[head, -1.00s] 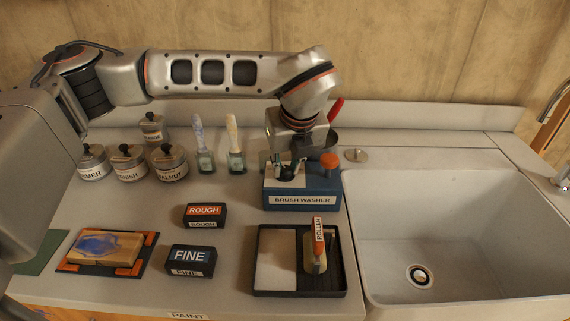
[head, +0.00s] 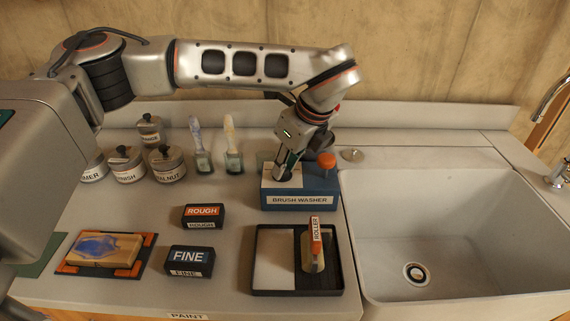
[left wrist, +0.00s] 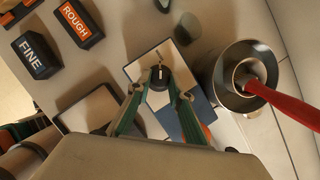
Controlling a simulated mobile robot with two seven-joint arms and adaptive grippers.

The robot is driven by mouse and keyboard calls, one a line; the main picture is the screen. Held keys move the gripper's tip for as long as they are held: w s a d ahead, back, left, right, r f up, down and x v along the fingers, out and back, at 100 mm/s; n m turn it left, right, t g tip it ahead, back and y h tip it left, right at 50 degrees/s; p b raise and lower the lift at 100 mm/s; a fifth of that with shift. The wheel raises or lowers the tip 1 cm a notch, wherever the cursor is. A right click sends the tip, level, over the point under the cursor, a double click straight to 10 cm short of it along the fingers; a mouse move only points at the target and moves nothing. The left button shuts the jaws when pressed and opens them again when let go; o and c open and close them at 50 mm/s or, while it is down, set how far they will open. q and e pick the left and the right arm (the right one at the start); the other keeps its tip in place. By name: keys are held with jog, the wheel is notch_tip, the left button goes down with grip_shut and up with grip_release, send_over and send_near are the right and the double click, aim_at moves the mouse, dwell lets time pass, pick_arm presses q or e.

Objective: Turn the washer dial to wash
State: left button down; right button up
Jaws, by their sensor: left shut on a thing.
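The brush washer (head: 328,190) is a blue box with a white label and an orange knob (head: 327,160) on its top right. In the left wrist view, the washer's pale top plate (left wrist: 137,69) bears a black dial (left wrist: 160,76) with a white pointer line. Small marks beside the dial are too small to read. My left gripper (head: 285,172) reaches down onto the washer top. In the left wrist view, its fingers (left wrist: 162,88) are closed on either side of the dial. In the head view the gripper hides the dial. My right gripper is not in view.
A steel pot (left wrist: 222,75) with a red handle (left wrist: 290,103) stands close behind the washer. Tins (head: 127,170) and brushes (head: 231,145) stand to the left. A roller tray (head: 270,291) lies in front, and a sink (head: 440,225) is at right.

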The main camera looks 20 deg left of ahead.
pick_arm(q)
jog(key=c, duration=1.8)
grip_release()
jog(key=v, duration=1.2)
jog(key=shift+s+d, duration=0.1)
jog(key=shift+f, duration=0.1)
